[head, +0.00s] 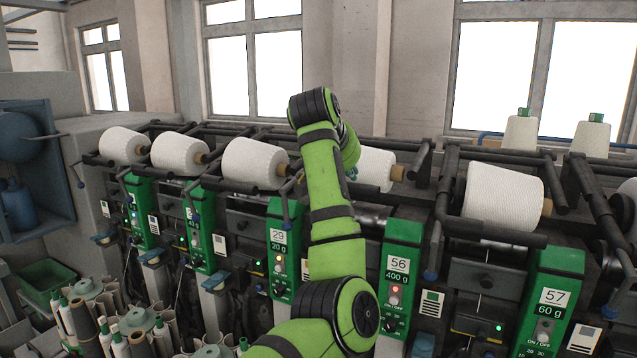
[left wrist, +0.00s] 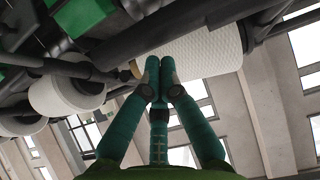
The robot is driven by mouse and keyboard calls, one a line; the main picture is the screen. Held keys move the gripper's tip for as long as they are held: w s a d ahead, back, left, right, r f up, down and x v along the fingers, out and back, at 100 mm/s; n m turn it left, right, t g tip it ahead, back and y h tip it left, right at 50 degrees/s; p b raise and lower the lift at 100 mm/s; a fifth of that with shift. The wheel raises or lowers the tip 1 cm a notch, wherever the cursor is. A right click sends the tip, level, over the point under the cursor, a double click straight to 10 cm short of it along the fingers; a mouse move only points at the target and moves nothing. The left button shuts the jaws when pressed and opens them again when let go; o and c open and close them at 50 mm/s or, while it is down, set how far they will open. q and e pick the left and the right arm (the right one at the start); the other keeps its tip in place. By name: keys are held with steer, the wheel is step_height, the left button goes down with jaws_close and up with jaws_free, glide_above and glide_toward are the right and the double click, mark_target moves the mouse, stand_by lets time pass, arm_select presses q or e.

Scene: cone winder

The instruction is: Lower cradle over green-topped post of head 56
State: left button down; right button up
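The green-topped post of head 56 (head: 403,262) stands right of my left forearm in the head view, with a "56" and "400 g" label. Above it a white yarn cone (head: 376,168) sits in a dark cradle that my arm partly hides. My left gripper (head: 352,173) is beside this cone, mostly hidden behind my wrist. In the left wrist view the teal fingers of my left gripper (left wrist: 160,64) are drawn together, tips just in front of a white cone (left wrist: 208,52) and near a dark bar (left wrist: 60,66). I see nothing between the fingertips. My right gripper is not in view.
Head 29's post (head: 283,250) stands left of my arm, head 57's post (head: 550,300) to the right. Cradles with white cones line the machine on both sides. Several spools and tubes (head: 110,325) stand at lower left, near a green bin (head: 48,280).

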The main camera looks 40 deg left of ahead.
arm_select(q)
steer(key=shift+w+a+f, duration=0.1)
steer(key=shift+f, duration=0.25)
steer(key=shift+r, duration=0.45)
steer(key=s+d+r+p, duration=0.1)
steer(key=s+r+p, duration=0.2)
steer(key=r, duration=0.3)
steer(key=shift+s+r, duration=0.25)
steer(key=shift+s, duration=0.3)
steer(key=shift+w, duration=0.1)
